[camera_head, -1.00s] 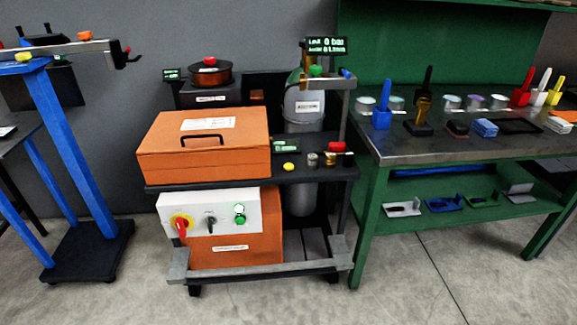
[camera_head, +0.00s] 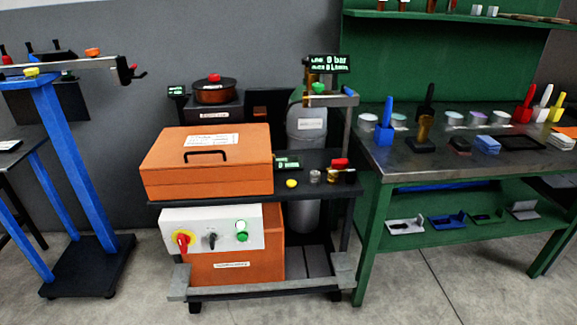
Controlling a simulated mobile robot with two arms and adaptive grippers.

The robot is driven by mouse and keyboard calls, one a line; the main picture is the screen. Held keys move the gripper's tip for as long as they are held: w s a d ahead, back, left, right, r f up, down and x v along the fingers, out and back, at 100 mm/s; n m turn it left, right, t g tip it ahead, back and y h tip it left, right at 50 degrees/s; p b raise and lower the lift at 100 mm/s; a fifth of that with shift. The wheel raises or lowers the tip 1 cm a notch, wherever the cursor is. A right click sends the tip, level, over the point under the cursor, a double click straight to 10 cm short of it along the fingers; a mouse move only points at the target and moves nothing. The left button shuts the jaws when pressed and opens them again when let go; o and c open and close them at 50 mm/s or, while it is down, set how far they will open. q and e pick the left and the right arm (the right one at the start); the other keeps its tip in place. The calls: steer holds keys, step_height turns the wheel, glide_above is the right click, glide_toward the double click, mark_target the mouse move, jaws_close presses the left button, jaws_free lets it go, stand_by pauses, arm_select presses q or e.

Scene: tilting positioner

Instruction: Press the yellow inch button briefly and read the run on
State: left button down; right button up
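A small yellow button (camera_head: 291,183) sits on the dark shelf of the welding cart, right of the orange case and below a small green-lit display (camera_head: 287,163). Another yellow piece (camera_head: 31,72) lies on the beam of the blue stand at the left. I cannot tell from the picture which of the two is the inch button. The small display's text is too small to read surely. Neither of my grippers is in view.
The cart carries an orange case (camera_head: 205,172), a white control panel (camera_head: 212,229) and a grey cylinder (camera_head: 307,130). A green workbench (camera_head: 440,160) with tools stands right. The blue stand (camera_head: 70,150) stands left. Open floor lies in front.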

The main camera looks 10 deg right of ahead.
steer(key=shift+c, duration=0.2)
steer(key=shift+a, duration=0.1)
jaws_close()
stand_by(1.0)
